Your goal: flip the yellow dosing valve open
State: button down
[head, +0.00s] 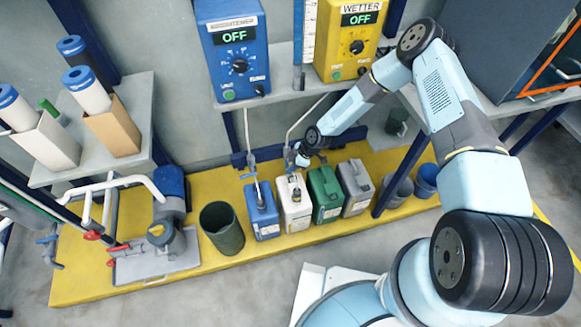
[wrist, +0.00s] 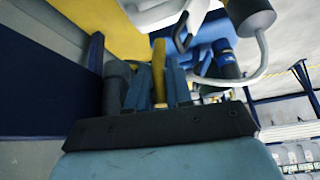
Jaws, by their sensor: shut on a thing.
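In the wrist view, a narrow yellow lever (wrist: 159,72) stands between the two blue-grey fingers of my gripper (wrist: 159,78). The fingers are shut on it; it appears to be the yellow valve's handle. In the head view, my gripper (head: 302,158) is at the hose below the yellow WETTER box (head: 350,40), just above the white canister (head: 294,203). The valve is mostly hidden there by the gripper, so its angle cannot be told. The WETTER display reads OFF.
A blue box (head: 232,55) reading OFF hangs left, with its hose running down to the blue canister (head: 262,211). Green (head: 325,196) and grey (head: 356,188) canisters stand close on the right. A dark green bin (head: 221,228) stands left on the yellow platform.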

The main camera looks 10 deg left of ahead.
jog(key=c, duration=1.4)
grip_release()
jog(key=v, duration=1.3)
jog(key=shift+d+r, duration=0.2)
jog(key=shift+r, duration=0.05)
